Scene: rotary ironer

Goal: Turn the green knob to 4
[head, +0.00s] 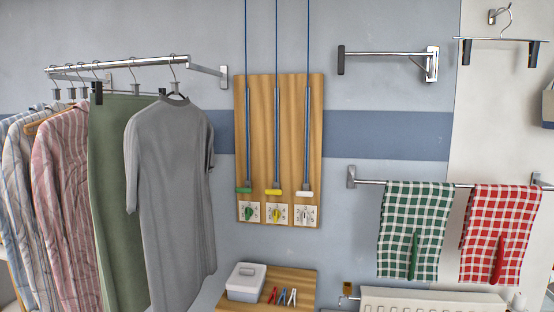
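The green knob (249,213) sits on a small white dial plate at the lower left of a wooden wall board (263,130). Its plate carries markings around the knob, too small to read, so I cannot tell its setting. A yellow knob (278,214) on a like plate is just to its right. A white knob (307,214) is on the third plate, at the right. My gripper is not in view.
Green (244,190), yellow (275,192) and white (305,194) pull handles hang on blue cords just above the dials. A wooden shelf (227,300) below bears a white box (246,283) and pegs. A grey shirt (170,190) hangs left, checked towels (412,230) right.

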